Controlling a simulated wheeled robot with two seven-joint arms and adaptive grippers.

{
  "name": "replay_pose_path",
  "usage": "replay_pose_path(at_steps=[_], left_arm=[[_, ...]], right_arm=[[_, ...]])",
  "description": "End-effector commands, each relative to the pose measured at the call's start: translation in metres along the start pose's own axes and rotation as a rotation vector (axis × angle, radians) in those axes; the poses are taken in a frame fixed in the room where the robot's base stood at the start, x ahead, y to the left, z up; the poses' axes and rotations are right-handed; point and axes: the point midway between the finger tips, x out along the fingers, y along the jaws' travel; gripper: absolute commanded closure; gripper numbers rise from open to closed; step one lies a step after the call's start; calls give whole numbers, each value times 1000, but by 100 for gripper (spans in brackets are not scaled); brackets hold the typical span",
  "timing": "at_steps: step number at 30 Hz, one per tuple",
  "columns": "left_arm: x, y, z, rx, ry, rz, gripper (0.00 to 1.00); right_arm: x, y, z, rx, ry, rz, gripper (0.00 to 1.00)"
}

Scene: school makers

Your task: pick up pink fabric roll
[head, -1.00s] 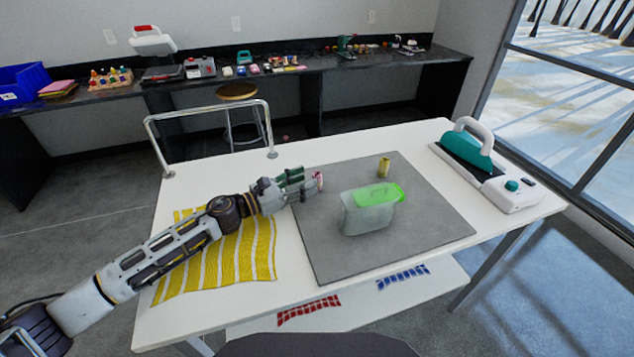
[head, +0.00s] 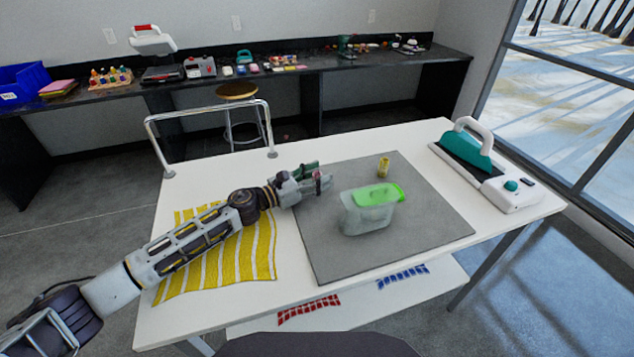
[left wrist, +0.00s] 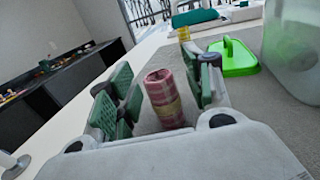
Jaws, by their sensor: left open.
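The pink fabric roll (left wrist: 165,98) stands upright in the left wrist view, between the fingers of my left gripper (left wrist: 158,88). It is pink and patterned, with a pale yellowish band. The green-padded fingers are open on both sides of it, and a gap shows on the left. In the head view my left gripper (head: 318,180) is over the left part of the grey mat (head: 325,255) and hides most of the roll. My right gripper is not in view.
A clear container with a green lid (head: 370,208) stands on the mat right of the gripper. A small yellow roll (head: 384,167) stands behind it. A teal and white press (head: 485,165) is at the right. A yellow striped cloth (head: 245,250) lies under my left arm.

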Motion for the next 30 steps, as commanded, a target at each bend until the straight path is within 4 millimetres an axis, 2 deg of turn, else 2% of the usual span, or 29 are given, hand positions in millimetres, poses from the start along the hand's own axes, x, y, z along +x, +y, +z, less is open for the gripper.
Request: replay_pose_path(at_steps=[6, 15, 30], left_arm=[[0, 0, 0, 0, 0, 0, 50], [0, 0, 0, 0, 0, 0, 89], [0, 0, 6, 1, 0, -1, 90]], right_arm=[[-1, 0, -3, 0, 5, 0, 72], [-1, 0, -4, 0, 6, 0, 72], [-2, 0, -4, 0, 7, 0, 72]])
